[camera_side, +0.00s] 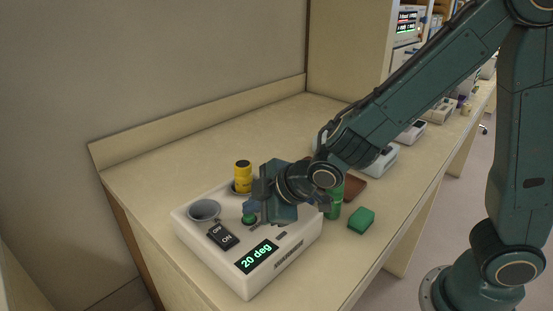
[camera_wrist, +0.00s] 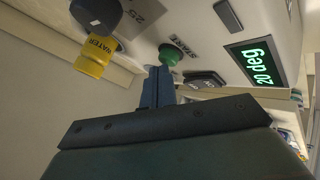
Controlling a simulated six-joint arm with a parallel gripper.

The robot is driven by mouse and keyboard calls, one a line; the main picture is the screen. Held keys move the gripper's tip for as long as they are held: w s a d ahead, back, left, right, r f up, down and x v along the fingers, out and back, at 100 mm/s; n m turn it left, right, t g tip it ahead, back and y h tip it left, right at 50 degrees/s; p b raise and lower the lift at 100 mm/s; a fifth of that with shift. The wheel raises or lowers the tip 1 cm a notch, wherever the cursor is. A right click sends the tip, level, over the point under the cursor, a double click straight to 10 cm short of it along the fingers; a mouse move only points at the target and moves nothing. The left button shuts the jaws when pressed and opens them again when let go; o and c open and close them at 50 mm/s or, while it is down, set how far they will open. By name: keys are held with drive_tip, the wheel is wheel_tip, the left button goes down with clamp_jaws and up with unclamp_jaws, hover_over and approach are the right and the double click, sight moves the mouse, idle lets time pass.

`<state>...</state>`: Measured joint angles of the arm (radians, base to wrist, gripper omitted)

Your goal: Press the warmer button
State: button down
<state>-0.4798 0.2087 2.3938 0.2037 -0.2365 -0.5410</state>
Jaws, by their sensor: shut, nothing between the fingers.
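The white warmer (camera_side: 252,274) stands on the counter with a lit display (camera_side: 256,256) reading "20 deg", also readable in the wrist view (camera_wrist: 256,63). A round green button (camera_side: 249,218) sits on its top; it shows in the wrist view (camera_wrist: 172,54) beside a printed label. An OFF/ON rocker switch (camera_side: 223,236) is left of the display. My gripper (camera_wrist: 160,74) is shut and empty, its fingertips close beside the green button. I cannot tell whether they touch it. A yellow bottle (camera_side: 243,176), marked WATER in the wrist view (camera_wrist: 93,58), stands upright in a well.
An empty grey well (camera_side: 204,209) is at the warmer's left. A green can (camera_side: 335,203), partly hidden by my arm, a green block (camera_side: 361,221) and a brown item (camera_side: 355,189) are to the right. The counter (camera_side: 150,176) behind the warmer is clear.

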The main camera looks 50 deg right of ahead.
drive_tip(key=shift+f, duration=0.65)
idle(0.7)
drive_tip(key=shift+r, duration=1.3)
drive_tip(key=shift+r, duration=0.1)
drive_tip(key=shift+r, duration=2.4)
wheel_tip(320, 180, up, 6)
hover_over(254, 217)
